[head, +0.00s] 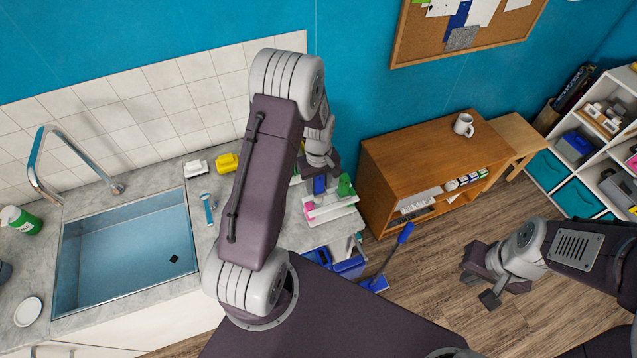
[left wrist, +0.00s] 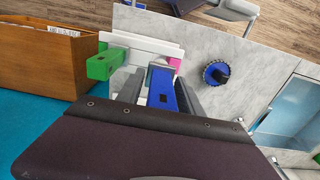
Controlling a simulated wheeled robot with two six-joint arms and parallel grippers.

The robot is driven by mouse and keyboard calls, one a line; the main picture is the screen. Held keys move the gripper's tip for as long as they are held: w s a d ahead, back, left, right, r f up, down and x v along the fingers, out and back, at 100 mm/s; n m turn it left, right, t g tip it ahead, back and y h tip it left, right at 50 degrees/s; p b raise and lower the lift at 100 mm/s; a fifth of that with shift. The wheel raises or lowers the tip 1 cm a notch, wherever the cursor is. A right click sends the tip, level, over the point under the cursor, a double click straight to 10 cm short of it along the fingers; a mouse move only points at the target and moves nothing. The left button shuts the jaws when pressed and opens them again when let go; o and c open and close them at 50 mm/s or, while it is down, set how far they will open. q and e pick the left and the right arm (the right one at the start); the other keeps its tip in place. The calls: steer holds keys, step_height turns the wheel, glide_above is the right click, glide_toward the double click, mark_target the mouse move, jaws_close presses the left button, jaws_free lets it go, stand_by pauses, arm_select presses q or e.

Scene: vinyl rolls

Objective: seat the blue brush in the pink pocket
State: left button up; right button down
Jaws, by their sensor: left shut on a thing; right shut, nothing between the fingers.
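The blue brush (left wrist: 162,88) is between the fingers of my left gripper (left wrist: 168,92), which is shut on it. The brush also shows in the head view (head: 319,185), above a white rack (head: 335,212). The pink pocket (left wrist: 175,63) shows partly just beyond the brush in the left wrist view. In the head view a pink part (head: 309,208) shows at the rack's left side. I cannot tell whether the brush touches the pocket. My right gripper (head: 478,290) is shut and empty, over the wooden floor, far from the rack.
A green block (left wrist: 105,64) stands beside the brush at the rack. A round blue-and-black thing (left wrist: 216,72) lies on the counter. The sink (head: 128,250) is to the left. A wooden cabinet (head: 425,160) stands to the right. A blue-handled tool (head: 393,255) stands near the counter.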

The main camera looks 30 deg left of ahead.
arm_select(q)
steer(key=shift+f+b, duration=0.8)
steer(key=shift+f, duration=0.25)
steer(key=shift+f, duration=0.1)
steer(key=shift+f+b, duration=0.75)
steer(key=shift+f, duration=0.15)
steer(key=shift+f, duration=0.1)
steer(key=shift+f+b, duration=1.1)
steer(key=shift+f, duration=0.3)
steer(key=shift+f, duration=0.15)
steer(key=o, duration=2)
